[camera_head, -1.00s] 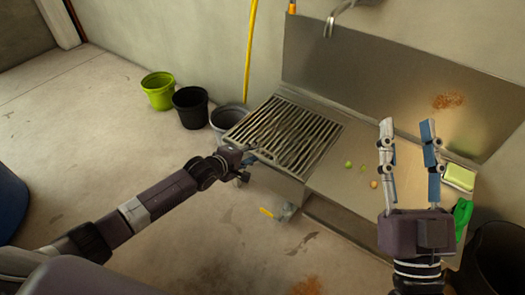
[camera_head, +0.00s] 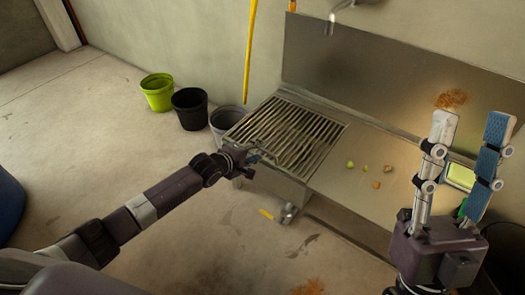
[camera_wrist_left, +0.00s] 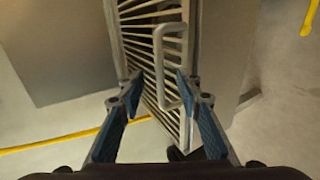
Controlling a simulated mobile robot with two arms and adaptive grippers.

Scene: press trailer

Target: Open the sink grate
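The sink grate (camera_head: 290,128) is a slatted metal panel lying flat over the left part of the steel sink unit. In the left wrist view the grate (camera_wrist_left: 140,32) has a pale loop handle (camera_wrist_left: 157,60). My left gripper (camera_head: 254,157) is at the grate's near left edge, with its fingers hard to make out in the head view. In the left wrist view its two blue-padded fingers (camera_wrist_left: 157,88) are apart, with part of the handle showing between them. I cannot tell whether they touch it. My right gripper (camera_head: 470,128) is open and empty above the right end of the counter.
The steel counter (camera_head: 335,180) holds several small green and brown bits. A green-yellow tray (camera_head: 460,176) is behind my right gripper. Green (camera_head: 158,92), black (camera_head: 190,108) and grey (camera_head: 224,120) buckets stand left of the sink. A yellow pole (camera_head: 250,50) leans on the wall.

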